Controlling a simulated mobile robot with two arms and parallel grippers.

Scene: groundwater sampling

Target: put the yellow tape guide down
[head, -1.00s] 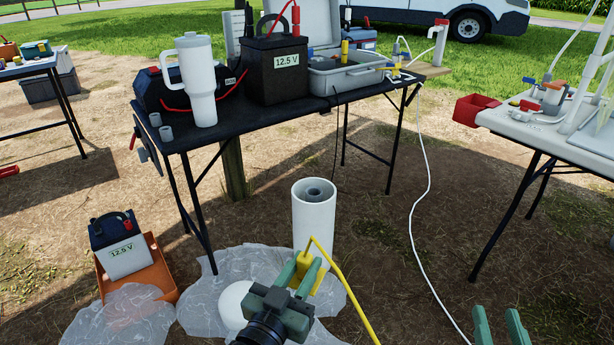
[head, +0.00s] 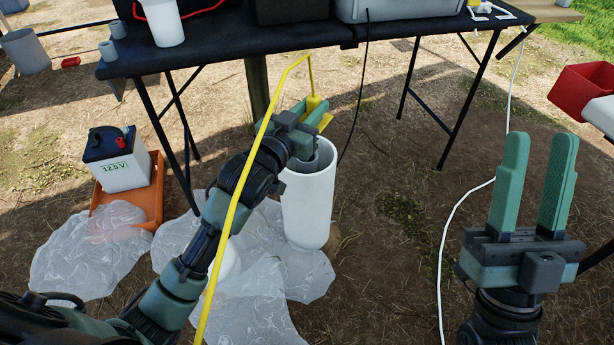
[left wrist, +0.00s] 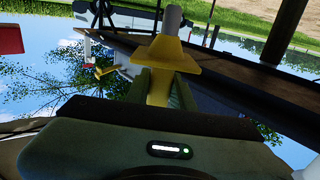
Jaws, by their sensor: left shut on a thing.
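My left gripper (head: 309,112) is shut on the yellow tape guide (head: 316,104). It holds the guide just above and behind the far rim of the white upright pipe (head: 308,205). In the left wrist view the guide (left wrist: 165,52) sits between the green fingers, with a white rounded piece beyond it. Yellow tape (head: 232,215) loops from the guide over my left arm to the bottom edge. My left gripper and wrist hide part of the pipe's opening. I cannot tell whether the guide touches the pipe. My right gripper (head: 537,165) is open and empty at the right.
A black table (head: 210,55) stands behind the pipe, its legs close by. Clear plastic sheeting (head: 100,255) lies around the pipe's base. A battery (head: 117,158) sits in an orange tray (head: 150,205) at left. A white hose (head: 452,222) crosses the ground at right.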

